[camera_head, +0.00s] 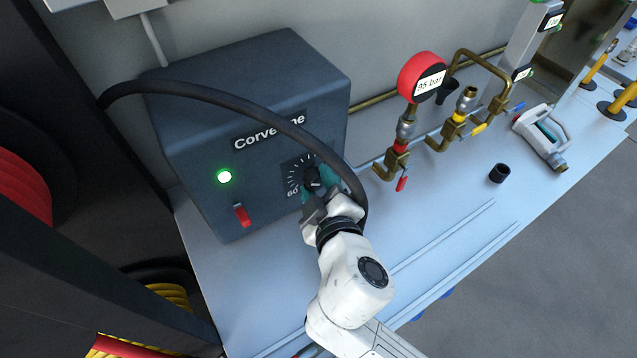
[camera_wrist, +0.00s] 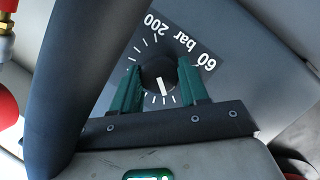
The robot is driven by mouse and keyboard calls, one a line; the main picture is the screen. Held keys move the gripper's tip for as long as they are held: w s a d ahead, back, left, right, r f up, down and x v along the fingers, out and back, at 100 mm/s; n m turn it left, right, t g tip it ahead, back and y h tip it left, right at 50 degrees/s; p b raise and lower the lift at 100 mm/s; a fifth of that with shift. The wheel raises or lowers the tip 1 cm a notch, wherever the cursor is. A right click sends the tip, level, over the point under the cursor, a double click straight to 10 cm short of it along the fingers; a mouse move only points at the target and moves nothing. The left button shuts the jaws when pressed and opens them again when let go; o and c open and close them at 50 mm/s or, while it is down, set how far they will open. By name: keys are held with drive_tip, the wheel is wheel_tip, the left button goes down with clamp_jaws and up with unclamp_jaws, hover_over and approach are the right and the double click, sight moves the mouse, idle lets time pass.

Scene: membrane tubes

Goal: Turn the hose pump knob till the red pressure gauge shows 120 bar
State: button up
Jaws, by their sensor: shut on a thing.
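The hose pump is a dark blue-grey box (camera_head: 240,130) marked "Corvenne", with a lit green lamp (camera_head: 224,177) and a red switch (camera_head: 242,215). Its black knob (camera_wrist: 159,78) sits on a dial marked from 60 to 200 bar, with a white pointer line. My gripper (camera_wrist: 160,88) is shut on the knob, one green finger on each side; in the head view my gripper (camera_head: 318,188) partly hides the dial. The red pressure gauge (camera_head: 420,75) stands to the right on a brass fitting and reads 95 bar.
A thick black hose (camera_head: 215,97) arches across the pump's front and passes close to my gripper; it also crosses the left of the wrist view (camera_wrist: 75,85).

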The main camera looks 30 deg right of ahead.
drive_tip(key=m, duration=0.1)
drive_tip(key=m+y+p, duration=0.1)
drive_tip(key=shift+d+r+m+g, duration=0.15)
drive_tip(key=shift+m+g, duration=0.15)
drive_tip(key=shift+m+y+p, duration=0.5)
drive_tip(key=shift+m+y, duration=0.5)
drive_tip(key=shift+m, duration=0.2)
drive_tip(key=o, duration=1)
drive_tip(key=shift+o, duration=0.2)
drive_tip(key=d+b+v, duration=0.1)
drive_tip(key=b+v, duration=0.1)
drive_tip(key=v, duration=0.8)
drive_tip(key=shift+s+a, duration=0.35)
drive_tip(key=shift+a, duration=0.15)
drive_tip(key=shift+r, duration=0.15)
